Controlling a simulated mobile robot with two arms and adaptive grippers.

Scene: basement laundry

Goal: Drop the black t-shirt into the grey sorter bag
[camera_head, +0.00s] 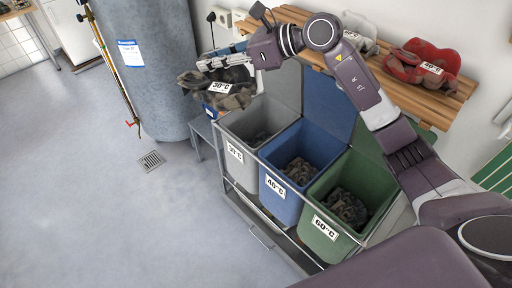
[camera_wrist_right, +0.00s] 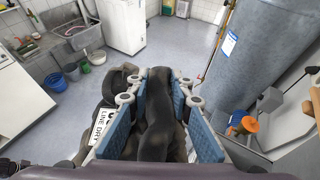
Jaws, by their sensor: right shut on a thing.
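My right gripper (camera_head: 222,63) is shut on a dark, black-looking garment, which I take as the black t-shirt (camera_wrist_right: 155,115); in the right wrist view it is bunched between the blue finger pads. In the head view dark mottled cloth (camera_head: 238,99) with a 30°C tag hangs just under the fingers; I cannot tell where the held garment ends. The grey sorter bag (camera_head: 236,153), tagged 30°C, stands open to the lower right of the gripper. A small dark patch shows inside it. My left gripper is not in view.
The blue bag (camera_head: 282,199) and green bag (camera_head: 327,239) stand beside the grey one, each holding dark cloth. A stool (camera_head: 201,130) and a tall grey tank (camera_head: 158,70) are to the left. A wooden bench (camera_head: 463,88) with red clothes (camera_head: 417,62) runs behind. The left floor is clear.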

